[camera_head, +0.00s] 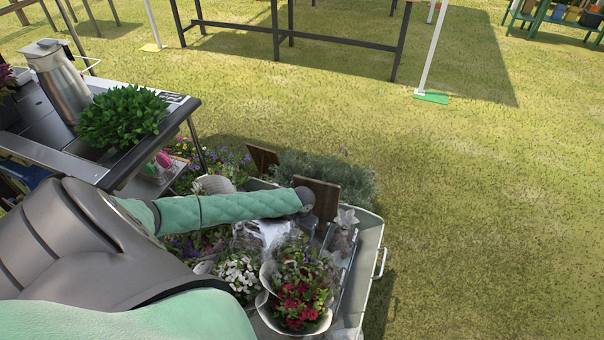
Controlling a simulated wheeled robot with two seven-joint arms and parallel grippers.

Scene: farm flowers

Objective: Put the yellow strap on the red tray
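I see no yellow strap and no red tray in the head view. My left arm comes in from the left in a green sleeve and reaches over a metal cart of flowers (368,240). Its dark wrist end is above the cart, near a brown wooden board (318,199). My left gripper (338,238) seems to be just past the wrist, low among grey parts and wrapped plants; its fingers are too unclear to tell if they are open or shut. My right gripper is not in view.
Red flowers (299,297) and white flowers (240,272) fill the cart. At the left, a dark table (135,165) holds a metal jug (60,85) and a green plant (122,117). A long table frame (290,32) stands behind. Open grass lies to the right.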

